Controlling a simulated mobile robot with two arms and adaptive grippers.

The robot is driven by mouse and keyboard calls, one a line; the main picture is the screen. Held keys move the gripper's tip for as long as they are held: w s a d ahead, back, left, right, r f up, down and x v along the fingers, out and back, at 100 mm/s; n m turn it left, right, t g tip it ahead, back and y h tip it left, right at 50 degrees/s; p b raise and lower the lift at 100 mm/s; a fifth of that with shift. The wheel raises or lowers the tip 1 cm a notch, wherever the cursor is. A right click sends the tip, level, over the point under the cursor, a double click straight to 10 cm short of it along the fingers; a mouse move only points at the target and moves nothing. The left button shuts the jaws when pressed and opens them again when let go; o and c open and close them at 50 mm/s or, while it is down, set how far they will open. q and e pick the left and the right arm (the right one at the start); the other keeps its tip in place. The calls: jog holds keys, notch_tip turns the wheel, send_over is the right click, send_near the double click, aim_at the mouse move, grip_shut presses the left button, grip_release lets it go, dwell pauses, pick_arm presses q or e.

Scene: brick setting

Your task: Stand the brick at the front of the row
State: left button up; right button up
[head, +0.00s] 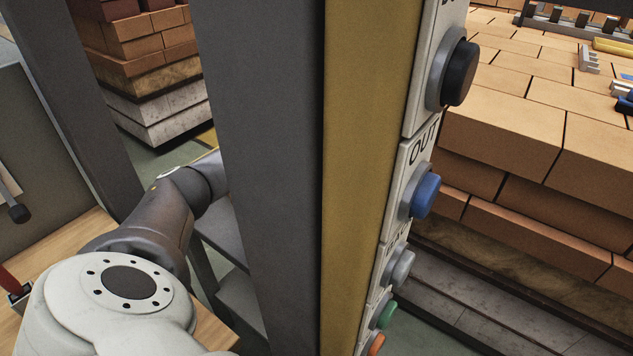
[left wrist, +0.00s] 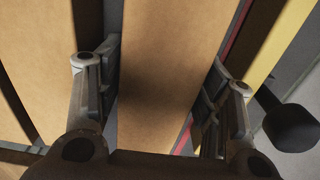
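A tan brick (left wrist: 160,70) lies between the two fingers of my left gripper (left wrist: 163,88) in the left wrist view. The fingers are spread wide, one along each side of the brick. I cannot tell whether the pads touch it. More tan bricks (left wrist: 48,60) stand side by side to the left of it, with dark gaps between them. In the head view my left arm reaches behind a grey post, which hides the gripper and the brick. My right gripper is in neither view.
The grey and yellow post (head: 270,180) fills the middle of the head view, with a button panel (head: 400,205) on its right side. Brick stacks stand behind at the left (head: 150,45) and right (head: 510,130). A dark knob (left wrist: 290,128) is right of the gripper.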

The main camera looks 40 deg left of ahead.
pick_arm(q)
jog(key=shift+r, duration=0.1)
notch_tip(320, 180, up, 12)
jog(key=b, duration=0.1)
dwell(0.6)
dwell(0.5)
